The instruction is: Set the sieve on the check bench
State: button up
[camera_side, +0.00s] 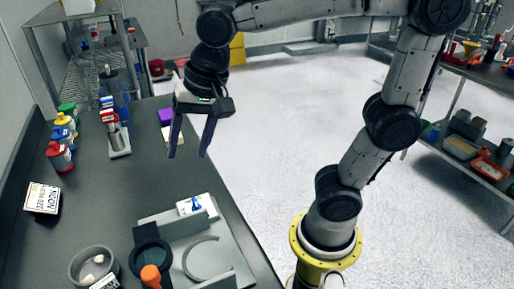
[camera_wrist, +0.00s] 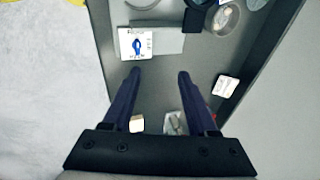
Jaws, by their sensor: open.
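A dark round ring with an orange handle (camera_side: 151,277), which looks like the sieve, sits at the front of the dark table, at the left of a grey platform (camera_side: 166,216). Part of a dark ring (camera_wrist: 198,2) shows at the top edge of the wrist view. The platform, perhaps the check bench, carries a grey curved rim (camera_side: 189,262) and a white card with a blue picture (camera_side: 197,206); the card also shows in the wrist view (camera_wrist: 136,43). My gripper (camera_side: 187,155) is open and empty, fingers pointing down, high above the table and apart from everything. Its fingers also show in the wrist view (camera_wrist: 158,73).
A grey bowl with pale contents (camera_side: 93,265) stands left of the ring. A labelled box (camera_side: 42,199) lies near the left edge. Several coloured bottles (camera_side: 61,156) and a metal device on a stand (camera_side: 118,138) are farther back. The table's middle is clear.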

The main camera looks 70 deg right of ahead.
jog(key=s+d+f+n+t+h, duration=0.1)
jog(key=s+d+f+n+t, duration=0.1)
jog(key=s+d+n, duration=0.5)
jog(key=s+f+n, duration=0.1)
jog(key=s+n, duration=0.1)
jog(key=s, duration=0.2)
jog(key=shift+s+d+f, duration=0.25)
jog(key=shift+d+f, duration=0.05)
jog(key=shift+f, duration=0.05)
